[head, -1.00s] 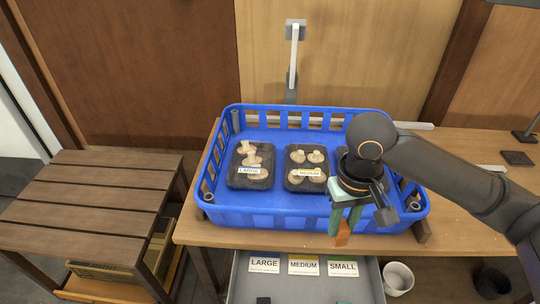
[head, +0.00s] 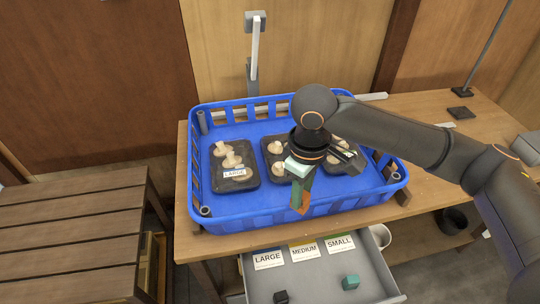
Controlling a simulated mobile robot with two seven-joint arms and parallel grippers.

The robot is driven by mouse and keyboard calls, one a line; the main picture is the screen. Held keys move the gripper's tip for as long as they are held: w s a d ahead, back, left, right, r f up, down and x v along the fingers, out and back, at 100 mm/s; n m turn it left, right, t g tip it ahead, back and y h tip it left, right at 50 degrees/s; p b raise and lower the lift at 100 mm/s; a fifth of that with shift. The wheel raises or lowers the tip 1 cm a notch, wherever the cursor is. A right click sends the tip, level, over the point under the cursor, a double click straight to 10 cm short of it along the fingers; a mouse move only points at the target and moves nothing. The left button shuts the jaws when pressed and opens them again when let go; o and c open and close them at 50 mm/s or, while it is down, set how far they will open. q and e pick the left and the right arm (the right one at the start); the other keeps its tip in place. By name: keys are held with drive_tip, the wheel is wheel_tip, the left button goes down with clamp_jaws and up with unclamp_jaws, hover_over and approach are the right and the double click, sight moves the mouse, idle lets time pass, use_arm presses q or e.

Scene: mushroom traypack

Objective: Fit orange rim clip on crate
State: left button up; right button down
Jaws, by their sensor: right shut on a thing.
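I cannot tell whether the clip touches the rim. The crate stands on the wooden table and holds black trays of mushrooms. One tray (head: 217,181) at the left has a LARGE label. The middle and right trays are partly hidden by my right arm. My left gripper is not in view.
An open grey drawer (head: 309,281) below the table holds LARGE, MEDIUM and SMALL cards, a black block (head: 281,297) and a teal block (head: 350,282). A slatted wooden bench (head: 72,225) stands at the left. The table (head: 480,150) is mostly clear at the right.

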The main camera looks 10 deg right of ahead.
use_arm(q)
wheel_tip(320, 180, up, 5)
drive_tip(key=p, duration=0.4)
use_arm(e)
drive_tip(key=w+a+r+n, duration=0.4)
drive_tip(key=a+n, duration=0.1)
drive_tip(key=n, duration=0.5)
wheel_tip(320, 180, down, 6)
drive_tip(key=b, duration=0.6)
drive_tip(key=shift+a+b, duration=0.15)
drive_tip(key=shift+b, duration=0.2)
use_arm(q)
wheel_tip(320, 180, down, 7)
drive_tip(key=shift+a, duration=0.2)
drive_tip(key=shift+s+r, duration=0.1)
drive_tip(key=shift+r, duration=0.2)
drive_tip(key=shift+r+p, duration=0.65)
drive_tip(key=shift+p, duration=0.2)
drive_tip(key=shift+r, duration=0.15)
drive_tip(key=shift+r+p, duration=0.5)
drive_tip(key=shift+p, duration=0.1)
use_arm(e)
drive_tip(key=shift+r, duration=0.1)
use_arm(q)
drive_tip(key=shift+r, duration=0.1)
